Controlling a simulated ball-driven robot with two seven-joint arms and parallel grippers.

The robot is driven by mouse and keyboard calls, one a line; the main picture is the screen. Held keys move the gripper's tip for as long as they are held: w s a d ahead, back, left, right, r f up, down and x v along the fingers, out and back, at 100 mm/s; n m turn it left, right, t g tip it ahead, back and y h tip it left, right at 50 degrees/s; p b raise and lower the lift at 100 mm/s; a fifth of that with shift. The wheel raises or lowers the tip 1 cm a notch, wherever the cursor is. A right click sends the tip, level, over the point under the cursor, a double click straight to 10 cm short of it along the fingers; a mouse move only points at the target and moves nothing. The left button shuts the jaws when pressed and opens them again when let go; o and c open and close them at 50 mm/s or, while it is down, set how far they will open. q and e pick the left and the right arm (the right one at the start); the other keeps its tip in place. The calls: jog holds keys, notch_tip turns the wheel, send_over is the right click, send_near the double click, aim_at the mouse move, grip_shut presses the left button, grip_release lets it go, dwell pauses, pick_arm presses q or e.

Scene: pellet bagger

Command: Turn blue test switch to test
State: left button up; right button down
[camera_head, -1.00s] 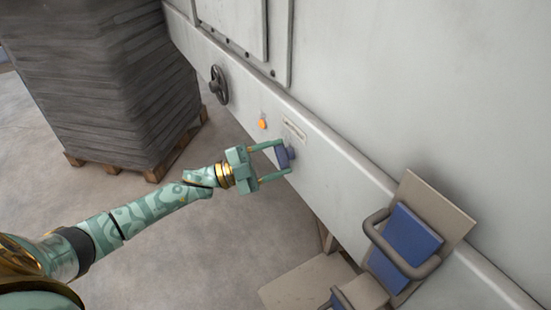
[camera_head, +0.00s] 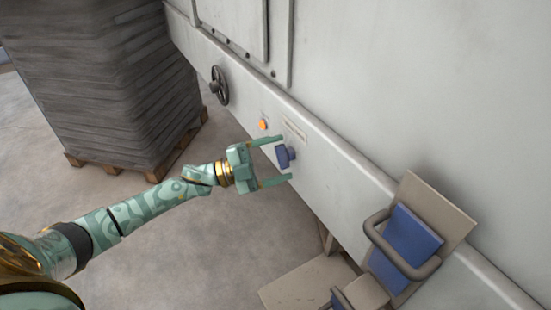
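The blue test switch (camera_head: 283,157) sticks out from the lower band of the pale machine wall, near the middle of the view. Its handle looks slightly tilted; I cannot read which position it marks. My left gripper (camera_head: 287,158) reaches it from the left. The green fingers are open, one above the switch and one below, with a visible gap on both sides. My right gripper is out of view.
An orange button (camera_head: 263,124) and a small label plate (camera_head: 294,131) sit above the switch. A black handwheel (camera_head: 219,86) is further up-left. A blue pad with a bar handle (camera_head: 407,236) is lower right. A wrapped stack (camera_head: 110,75) stands on a pallet (camera_head: 155,171).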

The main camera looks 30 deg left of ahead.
pick_arm(q)
jog(key=shift+a, duration=0.15)
jog(key=v, duration=1.6)
jog(key=shift+a+f, duration=0.1)
